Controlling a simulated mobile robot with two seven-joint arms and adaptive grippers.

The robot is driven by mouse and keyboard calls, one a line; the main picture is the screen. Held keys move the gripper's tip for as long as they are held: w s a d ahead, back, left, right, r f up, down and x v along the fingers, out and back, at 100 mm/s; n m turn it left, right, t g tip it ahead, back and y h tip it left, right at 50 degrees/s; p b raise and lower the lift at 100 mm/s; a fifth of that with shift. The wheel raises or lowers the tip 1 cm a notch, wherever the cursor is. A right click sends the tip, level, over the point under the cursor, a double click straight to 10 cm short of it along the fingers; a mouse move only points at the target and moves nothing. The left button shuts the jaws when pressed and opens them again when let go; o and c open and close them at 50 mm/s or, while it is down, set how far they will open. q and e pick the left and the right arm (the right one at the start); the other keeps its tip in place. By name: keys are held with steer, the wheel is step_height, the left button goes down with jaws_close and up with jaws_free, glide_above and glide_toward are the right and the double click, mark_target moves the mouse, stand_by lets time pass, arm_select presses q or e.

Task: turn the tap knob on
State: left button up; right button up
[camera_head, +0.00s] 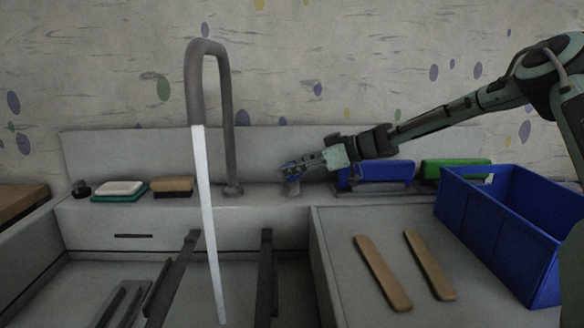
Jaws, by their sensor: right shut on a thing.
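The tap is a tall grey curved spout (194,90) standing on the back ledge of the sink. A white stream of water (208,220) runs from its mouth down into the basin. The tap knob (293,188) is a small grey piece on the ledge, right of the spout's base, mostly covered by the gripper. My right gripper (290,172) reaches in from the right and is shut on the knob. My left gripper is not in view.
A white and green sponge (119,191) and a brown sponge (172,186) lie on the ledge at left. A blue item (375,172) and a green item (452,166) sit right of the knob. A blue bin (480,220) and two wooden strips (382,272) occupy the right counter.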

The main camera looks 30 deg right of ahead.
stand_by(0.5)
steer(key=o, duration=1.2)
steer(key=v, duration=1.2)
steer(key=shift+d, duration=0.15)
steer(key=shift+w, duration=0.1)
